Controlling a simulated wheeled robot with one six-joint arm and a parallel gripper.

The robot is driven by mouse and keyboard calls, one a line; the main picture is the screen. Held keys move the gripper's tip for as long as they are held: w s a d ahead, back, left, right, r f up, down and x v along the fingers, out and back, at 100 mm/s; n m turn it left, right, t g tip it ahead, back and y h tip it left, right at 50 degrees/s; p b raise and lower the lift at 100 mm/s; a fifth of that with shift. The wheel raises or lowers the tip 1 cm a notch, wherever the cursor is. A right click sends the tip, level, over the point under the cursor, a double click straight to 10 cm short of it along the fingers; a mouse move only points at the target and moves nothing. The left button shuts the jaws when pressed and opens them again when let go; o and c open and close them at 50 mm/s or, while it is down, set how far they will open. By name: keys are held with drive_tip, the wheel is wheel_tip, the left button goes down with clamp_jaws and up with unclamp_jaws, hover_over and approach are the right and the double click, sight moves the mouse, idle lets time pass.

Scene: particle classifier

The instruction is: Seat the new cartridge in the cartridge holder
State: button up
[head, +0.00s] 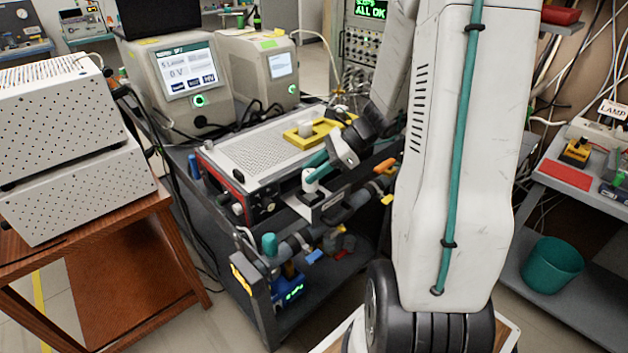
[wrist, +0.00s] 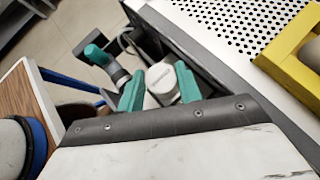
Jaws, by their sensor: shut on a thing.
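The white cartridge (wrist: 163,80) is between the teal fingers of my gripper (wrist: 158,90) in the wrist view. My gripper (head: 316,162) is shut on it. In the head view the cartridge (head: 310,182) shows below the fingers, over a grey bracket (head: 328,205) on the front of the instrument, which looks like the cartridge holder. The cartridge's lower end is hidden, so I cannot tell whether it is inside the holder or just above it.
A yellow tray (head: 299,140) with a white cylinder (head: 305,128) lies on top of the perforated instrument (head: 255,155). A pipe with a teal cap (head: 269,243) runs below the holder. Screened devices stand behind. A teal bin (head: 552,265) is at right.

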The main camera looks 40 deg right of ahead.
drive_tip(key=shift+f, duration=1.7)
drive_tip(key=shift+f, duration=0.1)
drive_tip(key=o, duration=1.1)
drive_tip(key=shift+c, duration=0.2)
